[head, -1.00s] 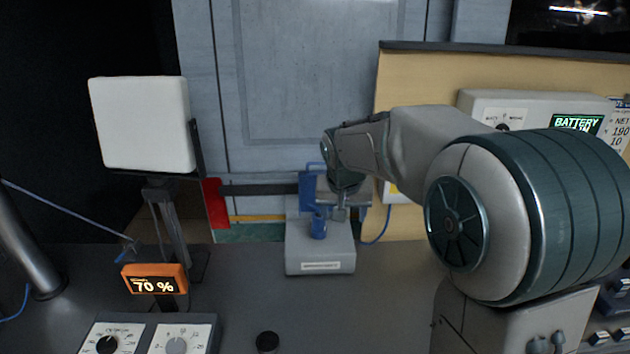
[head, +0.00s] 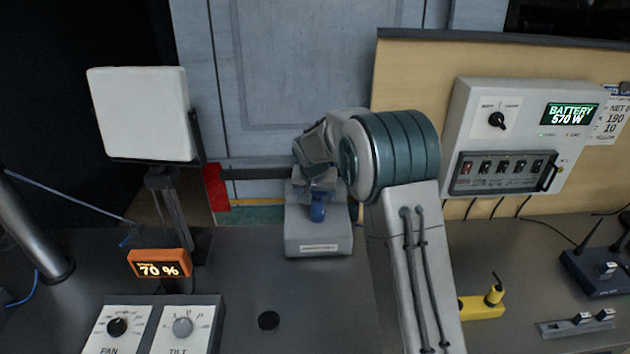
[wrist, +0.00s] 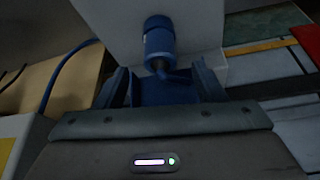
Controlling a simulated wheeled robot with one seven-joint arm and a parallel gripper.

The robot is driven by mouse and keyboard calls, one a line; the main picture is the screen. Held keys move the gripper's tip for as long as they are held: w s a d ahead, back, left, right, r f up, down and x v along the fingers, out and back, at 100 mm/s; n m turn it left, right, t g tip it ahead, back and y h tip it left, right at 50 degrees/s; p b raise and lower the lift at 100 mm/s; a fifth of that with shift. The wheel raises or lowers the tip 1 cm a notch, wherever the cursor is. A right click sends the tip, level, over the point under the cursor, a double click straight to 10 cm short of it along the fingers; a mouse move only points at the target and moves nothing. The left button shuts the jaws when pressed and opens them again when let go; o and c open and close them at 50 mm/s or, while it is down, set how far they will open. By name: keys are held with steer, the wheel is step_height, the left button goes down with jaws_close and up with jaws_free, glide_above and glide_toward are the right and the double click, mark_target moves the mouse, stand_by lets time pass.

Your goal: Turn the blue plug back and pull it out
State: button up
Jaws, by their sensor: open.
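The blue plug (head: 317,208) sits on the front of a light grey box (head: 318,243) on the desk. In the wrist view the plug (wrist: 158,42) is a blue cylinder against the pale box face, with a thinner blue part bending from its near end. My gripper (wrist: 165,82) is open, its two dark fingers spread on either side just short of the plug. The fingers appear apart from the plug body. In the head view my gripper is just behind and above the plug, and my arm hides part of it.
A blue cable (wrist: 62,72) curves at the left of the wrist view. A white panel lamp (head: 142,113) and an orange 70 % display (head: 160,264) stand left. A battery panel (head: 527,135) is on the right wall. A yellow device (head: 482,305) lies on the desk at right.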

mark_target(317, 200)
steer(key=shift+p+x, duration=0.55)
steer(key=shift+x, duration=2.45)
steer(key=c, duration=1.2)
